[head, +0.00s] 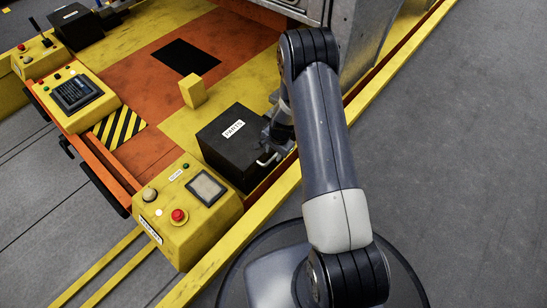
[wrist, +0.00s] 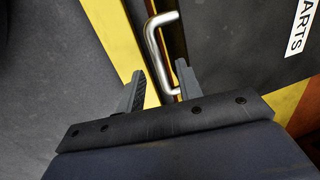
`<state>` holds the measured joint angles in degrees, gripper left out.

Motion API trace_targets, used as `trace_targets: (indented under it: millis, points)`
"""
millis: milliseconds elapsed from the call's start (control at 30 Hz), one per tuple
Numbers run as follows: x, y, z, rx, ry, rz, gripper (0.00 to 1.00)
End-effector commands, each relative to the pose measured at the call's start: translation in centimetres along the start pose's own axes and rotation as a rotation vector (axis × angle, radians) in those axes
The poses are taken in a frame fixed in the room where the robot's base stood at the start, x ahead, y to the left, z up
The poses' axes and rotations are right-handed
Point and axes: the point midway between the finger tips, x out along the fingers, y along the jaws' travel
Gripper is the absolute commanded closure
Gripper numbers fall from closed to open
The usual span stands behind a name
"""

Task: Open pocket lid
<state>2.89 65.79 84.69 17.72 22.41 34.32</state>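A black box labelled "PARTS" (head: 238,143) sits on the yellow and orange deck in the middle of the head view, with its dark lid closed. A silver bar handle (wrist: 160,50) shows on the box's side in the wrist view; it also shows in the head view (head: 266,160). My gripper (wrist: 158,80) is open, with its fingers apart and the lower end of the handle near the gap between them. Whether a finger touches the handle I cannot tell. In the head view my arm covers part of the gripper.
A yellow control box (head: 187,210) with a screen and red button stands left of the black box. A small yellow block (head: 193,91) stands behind it. A yellow rail (head: 235,243) runs along the deck edge. Grey floor at right is clear.

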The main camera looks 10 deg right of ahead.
Motion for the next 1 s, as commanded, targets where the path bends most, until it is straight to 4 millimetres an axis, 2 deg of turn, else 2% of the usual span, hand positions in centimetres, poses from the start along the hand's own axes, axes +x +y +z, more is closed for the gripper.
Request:
trace_targets:
  millis: [33,133,500,900,1000]
  points:
    - [0.98,0.06,0.02,0.0,-0.001,0.0,0.66]
    - [1.68,0.05,0.01,0.0,0.0,0.0,0.66]
    - [1.93,-0.02,-0.02,0.0,0.0,-0.001,0.67]
    - [1.92,0.0,-0.01,0.0,0.0,0.0,0.99]
    - [1.92,0.0,-0.01,0.0,0.0,0.0,1.0]
